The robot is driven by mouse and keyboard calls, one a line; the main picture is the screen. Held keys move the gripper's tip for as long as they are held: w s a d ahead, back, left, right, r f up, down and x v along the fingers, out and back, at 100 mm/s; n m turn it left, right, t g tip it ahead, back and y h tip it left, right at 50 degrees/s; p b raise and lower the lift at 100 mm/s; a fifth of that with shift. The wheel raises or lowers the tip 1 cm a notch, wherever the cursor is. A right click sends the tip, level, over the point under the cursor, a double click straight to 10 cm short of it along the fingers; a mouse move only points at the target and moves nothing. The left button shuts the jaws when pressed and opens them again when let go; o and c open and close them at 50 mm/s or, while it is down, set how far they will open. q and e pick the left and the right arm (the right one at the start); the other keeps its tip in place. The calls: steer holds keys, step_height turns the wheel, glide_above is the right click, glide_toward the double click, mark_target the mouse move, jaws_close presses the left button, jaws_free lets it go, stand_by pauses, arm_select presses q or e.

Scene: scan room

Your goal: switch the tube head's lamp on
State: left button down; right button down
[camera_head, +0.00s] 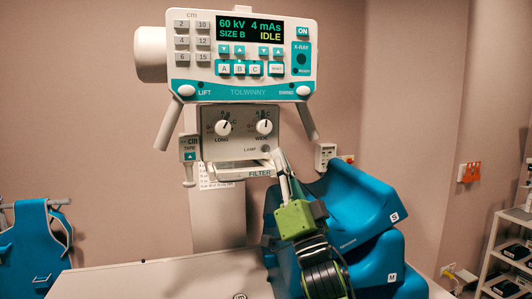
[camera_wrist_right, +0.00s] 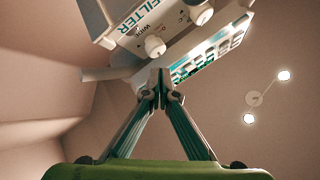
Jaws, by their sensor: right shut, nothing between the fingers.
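The white tube head (camera_head: 245,55) hangs at the upper middle, its display reading IDLE. Below its console is the collimator panel (camera_head: 240,135) with the LONG and WIDE knobs. The small round lamp button (camera_head: 266,149) sits at the panel's lower right, beside the LAMP label. No lamp light shows on the table. My right gripper (camera_head: 279,156) is shut and empty, its tips pointing up close to the button's right; I cannot tell if they touch the panel. In the wrist view the shut fingertips (camera_wrist_right: 160,93) lie below the WIDE knob (camera_wrist_right: 155,46). My left gripper is out of view.
Blue positioning cushions (camera_head: 350,200) stand behind my right arm. A pale table (camera_head: 170,280) spans the front. A blue apron (camera_head: 32,245) hangs at left, and a shelf rack (camera_head: 492,255) stands at right. The filter slot (camera_head: 225,173) is just below the panel.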

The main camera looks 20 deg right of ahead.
mark_target(272, 168)
steer(key=shift+w+a+b, duration=0.1)
steer(key=shift+w+b, duration=0.55)
steer(key=shift+w, duration=2.3)
steer(key=shift+w, duration=0.15)
steer(key=shift+w, duration=0.3)
steer(key=shift+w+h, duration=0.3)
steer(key=shift+w, duration=0.15)
stand_by(0.3)
steer(key=shift+s+f, duration=0.1)
steer(key=shift+f, duration=0.05)
steer(key=shift+s+f, duration=0.25)
steer(key=shift+s, duration=0.25)
